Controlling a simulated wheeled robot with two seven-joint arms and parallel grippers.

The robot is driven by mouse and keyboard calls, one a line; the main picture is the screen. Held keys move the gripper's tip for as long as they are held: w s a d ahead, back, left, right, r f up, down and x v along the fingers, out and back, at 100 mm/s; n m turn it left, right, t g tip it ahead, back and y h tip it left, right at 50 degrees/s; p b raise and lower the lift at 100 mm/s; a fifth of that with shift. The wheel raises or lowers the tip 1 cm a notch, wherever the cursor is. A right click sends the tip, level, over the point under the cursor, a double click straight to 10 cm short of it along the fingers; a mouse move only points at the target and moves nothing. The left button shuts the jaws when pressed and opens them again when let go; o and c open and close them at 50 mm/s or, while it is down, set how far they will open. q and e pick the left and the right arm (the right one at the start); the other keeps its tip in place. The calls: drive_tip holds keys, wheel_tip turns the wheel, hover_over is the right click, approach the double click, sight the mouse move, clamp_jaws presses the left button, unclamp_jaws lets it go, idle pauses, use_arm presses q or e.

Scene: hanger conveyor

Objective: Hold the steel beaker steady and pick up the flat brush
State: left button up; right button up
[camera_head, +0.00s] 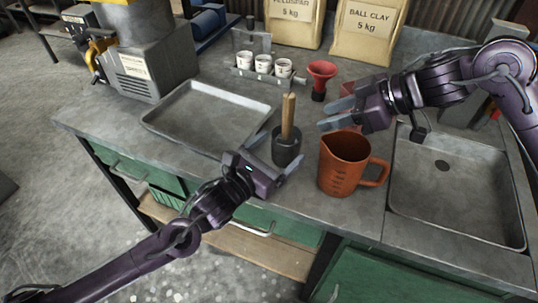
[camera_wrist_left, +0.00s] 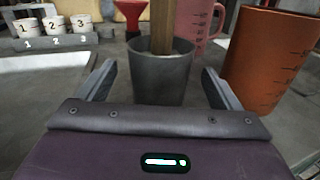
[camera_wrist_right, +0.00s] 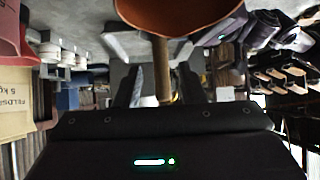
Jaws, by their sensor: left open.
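The steel beaker (camera_head: 287,152) stands upright on the bench, a dark grey cup with the wooden handle of the flat brush (camera_head: 289,112) rising from it. The bristles are hidden inside. My left gripper (camera_head: 286,146) is open low at the beaker, one finger on each side; the left wrist view shows the beaker (camera_wrist_left: 160,75) ahead between the fingers, with gaps. My right gripper (camera_head: 326,114) is open and empty, right of the handle and above the orange jug. In the right wrist view the handle (camera_wrist_right: 162,70) shows between its fingers, apart from them.
An orange measuring jug (camera_head: 345,165) stands close right of the beaker, with a sink (camera_head: 455,195) beyond. A shallow metal tray (camera_head: 160,118) lies left. A red funnel (camera_head: 321,75), numbered cups (camera_head: 263,64) and clay bags (camera_head: 368,32) stand behind.

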sight(291, 138)
use_arm(q)
drive_tip(key=shift+x, duration=2.6)
drive_tip(key=c, duration=1.2)
use_arm(e)
drive_tip(key=shift+o, duration=0.3)
